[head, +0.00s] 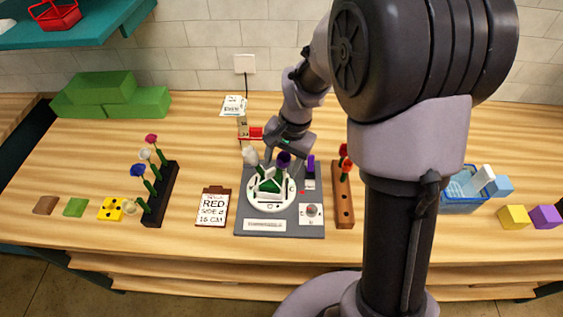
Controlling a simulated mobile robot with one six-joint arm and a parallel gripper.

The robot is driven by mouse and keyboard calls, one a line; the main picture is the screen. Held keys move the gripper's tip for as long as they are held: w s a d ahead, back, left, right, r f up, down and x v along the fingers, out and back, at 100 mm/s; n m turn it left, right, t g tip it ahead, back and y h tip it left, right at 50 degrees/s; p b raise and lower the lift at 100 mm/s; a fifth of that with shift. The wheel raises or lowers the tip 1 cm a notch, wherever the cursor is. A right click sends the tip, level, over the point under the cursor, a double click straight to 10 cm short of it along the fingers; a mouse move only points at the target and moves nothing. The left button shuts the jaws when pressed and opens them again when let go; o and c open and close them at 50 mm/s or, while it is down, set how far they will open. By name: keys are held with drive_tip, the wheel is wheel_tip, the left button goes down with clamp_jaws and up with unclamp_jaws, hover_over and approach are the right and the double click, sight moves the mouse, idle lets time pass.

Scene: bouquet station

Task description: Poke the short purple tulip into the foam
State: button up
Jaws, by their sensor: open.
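The green foam (269,186) sits in a round white dish (253,203) on a grey board at the middle of the table. A purple tulip (284,159) stands roughly upright at the back right of the foam. Its stem's lower end is too small to make out, so I cannot tell how deep it sits. A white flower (250,156) stands at the foam's back left. My gripper (284,153) is open, just behind and around the purple tulip's head; whether it touches it I cannot tell.
A dark rack (161,194) with red, white and blue flowers stands left. A wooden rack (343,207) with red flowers stands right of the grey board (280,227). A purple block (310,165) is close right of my gripper.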

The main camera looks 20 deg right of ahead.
sight(284, 154)
drive_tip(key=shift+r, duration=0.1)
drive_tip(key=shift+s+d+r+p, duration=0.1)
drive_tip(key=shift+d+r+p, duration=0.1)
drive_tip(key=shift+r+p, duration=0.75)
drive_tip(key=shift+s+d+r+p, duration=0.15)
drive_tip(key=shift+r+p, duration=0.6)
drive_tip(key=shift+r, duration=0.4)
drive_tip(key=shift+w+d+r+p, duration=0.1)
drive_tip(key=shift+d+r+p, duration=0.1)
drive_tip(key=shift+r+p, duration=0.75)
drive_tip(key=shift+s, duration=0.1)
drive_tip(key=o, duration=0.5)
drive_tip(key=shift+o, duration=0.2)
drive_tip(key=s+a+r+n+t+b, duration=0.1)
drive_tip(key=s+a+t+b, duration=0.1)
drive_tip(key=s+b, duration=0.4)
drive_tip(key=s+a+r+n+t+b, duration=0.2)
drive_tip(key=s+b, duration=0.5)
drive_tip(key=s, duration=0.5)
drive_tip(key=shift+s+a+n+t, duration=0.2)
drive_tip(key=shift+s+n+t, duration=0.15)
drive_tip(key=shift+t, duration=0.15)
